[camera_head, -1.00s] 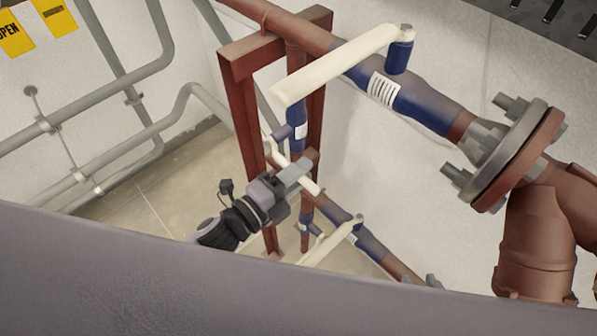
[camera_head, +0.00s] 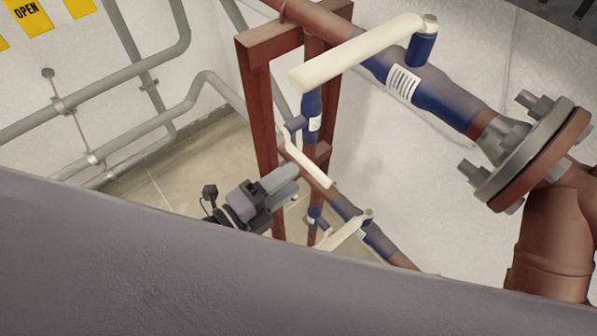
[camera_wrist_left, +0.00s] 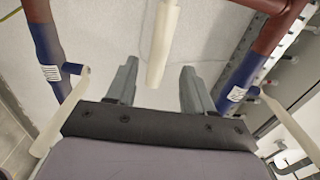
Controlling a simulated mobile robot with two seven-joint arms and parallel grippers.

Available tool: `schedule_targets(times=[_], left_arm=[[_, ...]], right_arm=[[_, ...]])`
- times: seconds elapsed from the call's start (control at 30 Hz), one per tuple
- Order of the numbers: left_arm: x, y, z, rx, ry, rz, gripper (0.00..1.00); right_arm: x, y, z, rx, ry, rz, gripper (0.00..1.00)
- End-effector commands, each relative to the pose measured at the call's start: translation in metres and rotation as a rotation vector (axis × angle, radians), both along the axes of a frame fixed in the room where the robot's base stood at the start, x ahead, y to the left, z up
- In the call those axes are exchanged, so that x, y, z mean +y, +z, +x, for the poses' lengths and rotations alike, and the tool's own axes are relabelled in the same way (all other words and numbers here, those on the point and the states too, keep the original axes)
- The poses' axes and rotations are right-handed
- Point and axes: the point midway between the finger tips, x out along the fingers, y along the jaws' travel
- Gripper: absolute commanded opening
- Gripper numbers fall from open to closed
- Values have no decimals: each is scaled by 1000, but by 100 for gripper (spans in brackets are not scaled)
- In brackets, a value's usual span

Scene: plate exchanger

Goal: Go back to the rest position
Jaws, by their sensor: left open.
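My left gripper (camera_head: 285,180) is low in the middle of the head view, beside the red frame. Its two grey fingers are apart with nothing held between them; they also show in the left wrist view (camera_wrist_left: 158,78). A cream valve lever (camera_head: 308,165) lies just beyond the fingertips. In the left wrist view a cream lever (camera_wrist_left: 163,40) points down toward the gap between the fingers; its depth relative to them is unclear. My right gripper is not in view.
A larger cream lever (camera_head: 360,52) crosses a blue valve pipe (camera_head: 432,90) above. A lower cream lever (camera_head: 345,235) sits at the lower pipe. The red frame (camera_head: 260,125), grey wall pipes (camera_head: 120,85) and a bolted flange (camera_head: 530,155) stand around the arm.

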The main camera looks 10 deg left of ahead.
Motion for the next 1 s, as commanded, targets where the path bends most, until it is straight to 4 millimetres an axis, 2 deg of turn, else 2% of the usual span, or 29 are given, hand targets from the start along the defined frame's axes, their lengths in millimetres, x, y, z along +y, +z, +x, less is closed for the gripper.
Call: schedule_targets(times=[0.2, 0.77, 0.87, 1.0], left_arm=[[6, 1, -8, -1, -1, 0, 52], [8, 0, -7, 22, 14, -20, 52], [19, -7, -7, 147, 93, -135, 52], [51, -36, -18, 483, 317, -466, 52]], right_arm=[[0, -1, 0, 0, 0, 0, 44], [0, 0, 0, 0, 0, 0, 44], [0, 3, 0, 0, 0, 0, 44], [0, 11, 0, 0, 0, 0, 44]])
